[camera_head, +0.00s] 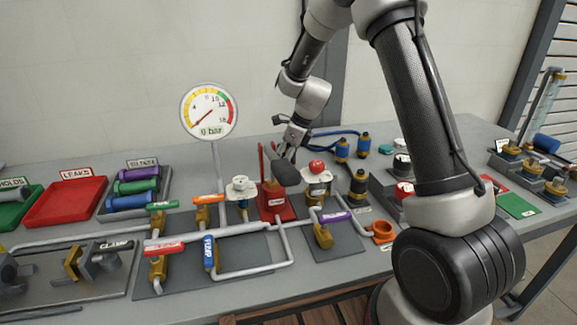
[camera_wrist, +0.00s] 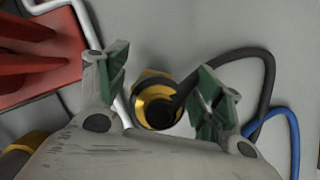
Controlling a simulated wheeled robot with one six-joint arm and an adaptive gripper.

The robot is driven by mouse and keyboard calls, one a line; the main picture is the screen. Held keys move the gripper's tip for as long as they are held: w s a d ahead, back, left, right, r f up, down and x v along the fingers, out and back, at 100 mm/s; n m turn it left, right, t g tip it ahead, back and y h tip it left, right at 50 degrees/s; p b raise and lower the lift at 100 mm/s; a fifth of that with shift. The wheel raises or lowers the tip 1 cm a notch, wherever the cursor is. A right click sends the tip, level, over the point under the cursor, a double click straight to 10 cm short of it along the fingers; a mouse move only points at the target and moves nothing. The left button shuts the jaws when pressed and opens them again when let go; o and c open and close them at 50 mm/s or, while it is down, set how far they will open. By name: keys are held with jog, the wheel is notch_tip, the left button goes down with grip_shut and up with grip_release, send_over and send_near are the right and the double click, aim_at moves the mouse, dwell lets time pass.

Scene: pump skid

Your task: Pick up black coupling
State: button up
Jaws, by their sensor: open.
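In the wrist view, a black coupling with a yellow-brass ring (camera_wrist: 155,104) lies between the fingers of my gripper (camera_wrist: 163,84). The fingers are spread, with green pads, and a gap shows on both sides of the coupling. A black hose curves away from it to the right. In the head view, my gripper (camera_head: 289,150) is low over the table behind the red stand, and its tips are partly hidden. A black coupling with brass ends (camera_head: 358,184) stands to its right there; I cannot tell if it is the same one.
The red stand (camera_head: 276,205) is close beside my gripper and shows at upper left in the wrist view (camera_wrist: 40,60). A blue hose (camera_wrist: 293,130) runs at right. Blue couplings (camera_head: 342,149) stand behind. Valves and white pipes (camera_head: 260,268) fill the front. A gauge (camera_head: 209,111) rises behind.

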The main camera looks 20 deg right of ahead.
jog(key=c, duration=1.2)
notch_tip(320, 180, up, 10)
jog(key=shift+r, duration=0.1)
